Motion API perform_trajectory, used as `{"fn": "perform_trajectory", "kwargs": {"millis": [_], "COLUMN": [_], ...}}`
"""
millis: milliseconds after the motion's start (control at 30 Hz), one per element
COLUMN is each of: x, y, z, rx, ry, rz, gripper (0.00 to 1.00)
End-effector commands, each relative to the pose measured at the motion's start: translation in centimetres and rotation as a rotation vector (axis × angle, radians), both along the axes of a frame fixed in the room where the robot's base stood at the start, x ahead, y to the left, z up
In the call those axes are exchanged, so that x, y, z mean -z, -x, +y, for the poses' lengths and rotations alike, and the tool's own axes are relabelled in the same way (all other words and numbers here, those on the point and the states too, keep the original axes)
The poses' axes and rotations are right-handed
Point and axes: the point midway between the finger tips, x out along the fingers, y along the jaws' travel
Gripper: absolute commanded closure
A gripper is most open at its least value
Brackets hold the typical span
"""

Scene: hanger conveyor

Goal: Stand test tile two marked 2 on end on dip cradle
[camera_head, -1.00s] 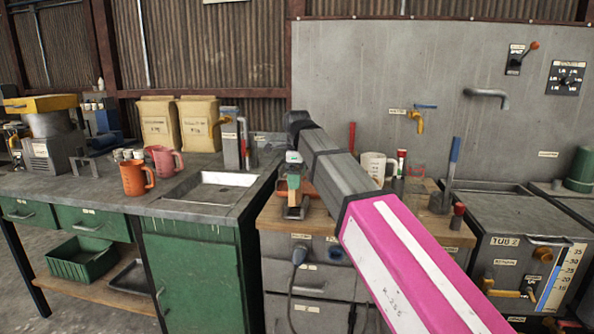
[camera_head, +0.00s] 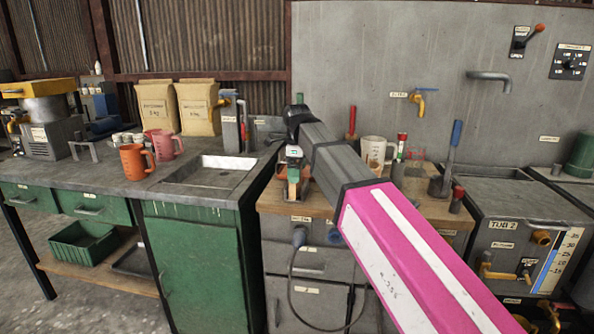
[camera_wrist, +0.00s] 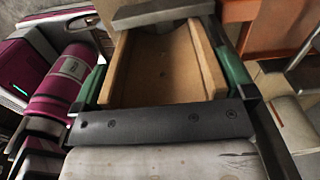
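My arm reaches over the wooden-topped cabinet. At its far end a small green and brown assembly (camera_head: 294,173) stands just above the cabinet top, where I take my gripper to be; its fingertips are too small to make out. The wrist view is filled by a wood-coloured channel piece (camera_wrist: 160,70) with raised sides, between green side parts (camera_wrist: 236,72) and behind a dark bar with screws (camera_wrist: 160,122). I cannot tell whether this is the dip cradle. A worn grey surface (camera_wrist: 165,162) lies nearest the camera. No mark 2 is readable, so I cannot identify the tile.
A white mug (camera_head: 374,150), a red-capped tube (camera_head: 401,145) and a blue-handled tool (camera_head: 453,145) stand right of my arm. A sink (camera_head: 212,172), an orange mug (camera_head: 134,160) and a pink jug (camera_head: 165,145) are on the left bench. Tub 2 (camera_head: 510,235) is at right.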

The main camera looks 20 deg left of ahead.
Motion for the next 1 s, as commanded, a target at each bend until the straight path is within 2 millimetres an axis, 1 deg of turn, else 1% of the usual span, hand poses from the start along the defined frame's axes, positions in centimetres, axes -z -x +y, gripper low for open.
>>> {"fn": "perform_trajectory", "kwargs": {"millis": [233,367,467,700,800,900,1000], "x": [-0.1,-1.1,-2.5,-6.9,-8.4,-9.6,-10.4], "y": [0.0,-0.1,-0.1,-0.1,-0.1,-0.1,-0.1], "z": [0.0,0.1,0.1,0.1,0.1,0.1,0.0], "rx": [0.0,0.0,0.0,0.0,0.0,0.0,0.0], "ry": [0.0,-0.001,-0.001,-0.001,0.0,-0.001,0.0], "rz": [0.0,-0.001,-0.002,-0.002,-0.001,-0.002,0.0], "gripper": [0.0,0.0,0.0,0.0,0.0,0.0,0.0]}}
